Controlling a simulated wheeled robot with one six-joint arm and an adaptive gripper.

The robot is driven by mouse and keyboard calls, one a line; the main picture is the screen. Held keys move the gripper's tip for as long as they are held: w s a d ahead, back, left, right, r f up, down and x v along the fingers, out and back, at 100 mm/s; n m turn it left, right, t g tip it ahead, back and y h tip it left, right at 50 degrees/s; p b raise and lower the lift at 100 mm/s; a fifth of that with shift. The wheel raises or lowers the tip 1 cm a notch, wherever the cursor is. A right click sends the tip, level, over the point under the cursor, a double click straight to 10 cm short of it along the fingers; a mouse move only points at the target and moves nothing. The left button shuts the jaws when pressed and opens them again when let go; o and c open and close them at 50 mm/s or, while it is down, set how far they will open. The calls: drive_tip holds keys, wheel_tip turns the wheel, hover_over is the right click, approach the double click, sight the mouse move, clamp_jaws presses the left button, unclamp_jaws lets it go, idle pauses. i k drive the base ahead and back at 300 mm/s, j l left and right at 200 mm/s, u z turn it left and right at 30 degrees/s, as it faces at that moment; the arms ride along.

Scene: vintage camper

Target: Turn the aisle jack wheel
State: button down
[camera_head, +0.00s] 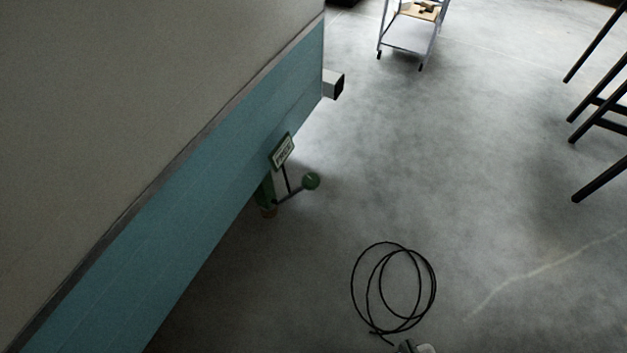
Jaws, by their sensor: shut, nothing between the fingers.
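A green jack (267,192) stands under the lower edge of the camper's teal side, partly hidden by it. A thin dark rod runs from it to a small round green part (311,181), which looks like its wheel or handle end and sits out over the aisle floor. A small green-framed sign (282,152) stands just above it; its text is too small to read. I cannot make out my gripper: only a small dark and pale grey piece shows at the bottom edge, too cut off to identify. Nothing is touching the round green part.
The camper's teal wall (190,205) fills the left, with a square-ended beam (336,85) jutting out. A black cable coil (352,283) lies on the floor. A cart (405,47) stands at the back, dark-legged furniture (598,112) at right.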

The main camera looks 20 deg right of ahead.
sight(311, 182)
drive_tip(key=i+j+u, duration=0.15)
drive_tip(key=i, duration=0.35)
drive_tip(key=i+j+u, duration=0.2)
drive_tip(key=i, duration=0.3)
drive_tip(key=l, duration=0.1)
